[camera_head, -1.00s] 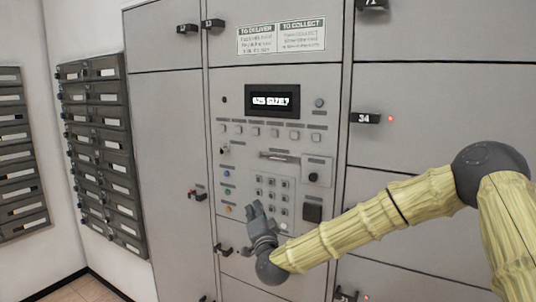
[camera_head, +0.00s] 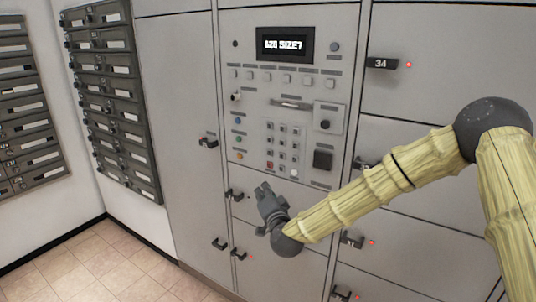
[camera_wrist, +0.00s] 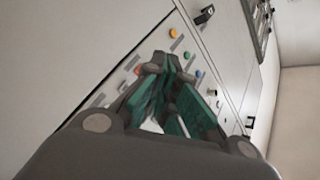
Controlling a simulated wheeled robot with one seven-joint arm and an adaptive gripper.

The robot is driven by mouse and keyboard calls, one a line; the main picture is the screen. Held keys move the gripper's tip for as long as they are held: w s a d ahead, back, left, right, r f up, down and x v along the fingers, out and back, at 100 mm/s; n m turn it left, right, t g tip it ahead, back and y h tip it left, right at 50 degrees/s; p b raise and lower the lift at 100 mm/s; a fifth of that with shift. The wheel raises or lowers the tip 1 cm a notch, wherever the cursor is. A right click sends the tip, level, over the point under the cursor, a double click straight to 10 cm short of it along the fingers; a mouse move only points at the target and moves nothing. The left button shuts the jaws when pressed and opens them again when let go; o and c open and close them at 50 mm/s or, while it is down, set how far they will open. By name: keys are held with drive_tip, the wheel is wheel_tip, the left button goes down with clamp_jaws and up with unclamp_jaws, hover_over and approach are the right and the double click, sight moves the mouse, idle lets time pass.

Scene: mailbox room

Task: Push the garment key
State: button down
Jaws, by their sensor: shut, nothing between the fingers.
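The control panel (camera_head: 310,95) is on the grey locker wall, with a lit display (camera_head: 284,45) reading something like "SIZE?". Below it is a row of small square keys (camera_head: 265,76). A keypad (camera_head: 282,148) and a column of coloured round buttons (camera_head: 238,137) are lower down. The key labels are too small to read, so I cannot tell which one is the garment key. My gripper (camera_head: 263,188) is shut and empty, just below the keypad in the head view. In the wrist view, the closed fingers (camera_wrist: 157,62) point towards the panel near the orange button (camera_wrist: 173,33).
A black square (camera_head: 323,159) and a dark knob (camera_head: 325,124) are on the panel's right. Locker handles stick out, including number 34 (camera_head: 382,64) and one left of the panel (camera_head: 208,142). Dark mailboxes (camera_head: 115,100) hang on the left wall. The tiled floor (camera_head: 95,265) at left is clear.

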drive_tip(key=s+d+f+n+g, duration=0.1)
drive_tip(key=s+d+f+g, duration=0.2)
drive_tip(key=s+f, duration=0.65)
drive_tip(key=s+d+f+n+g+h, duration=0.1)
drive_tip(key=s+d+f+n+g, duration=0.15)
drive_tip(key=s+f, duration=0.65)
drive_tip(key=s+d+f+n+g, duration=0.1)
drive_tip(key=s+d+f+g, duration=0.3)
drive_tip(key=f, duration=1)
drive_tip(key=s+d+f+g+h, duration=0.1)
drive_tip(key=s+d+f+g, duration=0.1)
drive_tip(key=s+d, duration=0.4)
drive_tip(key=s+d+f+n+g+h, duration=0.1)
drive_tip(key=s+d, duration=0.5)
drive_tip(key=s, duration=0.9)
drive_tip(key=s+d+f+n+g+h, duration=0.1)
drive_tip(key=s+d+f+g, duration=0.4)
drive_tip(key=s, duration=0.6)
drive_tip(key=shift+s+d+f+h, duration=0.3)
drive_tip(key=shift+d+f+h, duration=0.15)
drive_tip(key=shift+f+h, duration=0.45)
